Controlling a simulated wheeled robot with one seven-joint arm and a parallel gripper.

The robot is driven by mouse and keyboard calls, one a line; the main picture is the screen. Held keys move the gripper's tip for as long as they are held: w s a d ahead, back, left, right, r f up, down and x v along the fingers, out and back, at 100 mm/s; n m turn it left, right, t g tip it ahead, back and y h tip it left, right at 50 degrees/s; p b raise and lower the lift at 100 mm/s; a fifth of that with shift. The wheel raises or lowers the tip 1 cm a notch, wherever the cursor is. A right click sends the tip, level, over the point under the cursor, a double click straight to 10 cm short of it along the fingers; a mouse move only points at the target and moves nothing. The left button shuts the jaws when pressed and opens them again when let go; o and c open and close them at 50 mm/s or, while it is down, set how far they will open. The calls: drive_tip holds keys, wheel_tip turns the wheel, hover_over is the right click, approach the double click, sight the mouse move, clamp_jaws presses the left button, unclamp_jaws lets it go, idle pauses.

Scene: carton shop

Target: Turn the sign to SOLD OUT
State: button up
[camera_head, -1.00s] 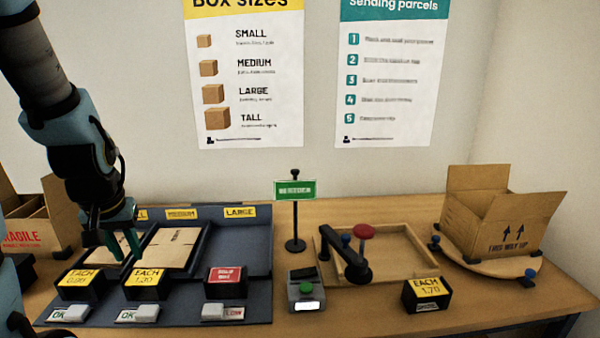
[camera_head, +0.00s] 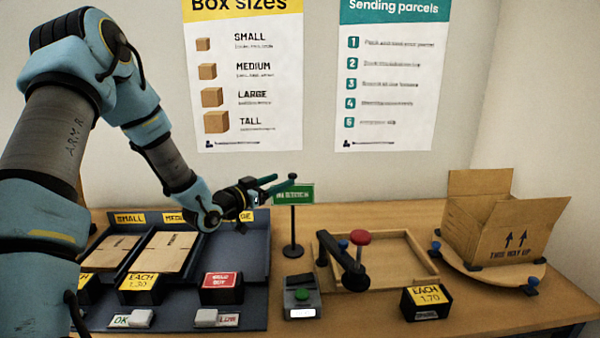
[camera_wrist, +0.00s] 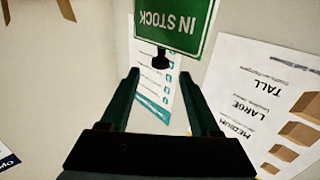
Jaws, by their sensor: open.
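The green sign (camera_head: 299,194) hangs on a thin dark stand (camera_head: 293,230) at the middle back of the table. In the wrist view the sign (camera_wrist: 173,24) reads IN STOCK, upside down, with a dark knob (camera_wrist: 161,62) at its edge. My gripper (camera_head: 284,181) is raised at the sign's left, near the top of the stand. In the wrist view my gripper's two fingers (camera_wrist: 160,72) are apart, with the knob between or just beyond their tips. I cannot tell whether they touch it. Nothing is held.
A dark bin tray (camera_head: 240,245) with flat cartons stands at left, with price blocks such as the red SOLD OUT one (camera_head: 221,286) in front.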

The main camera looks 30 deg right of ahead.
drive_tip(key=p+x, duration=0.3)
drive_tip(key=x, duration=0.6)
drive_tip(key=shift+d+f, duration=0.1)
clamp_jaws()
idle(0.4)
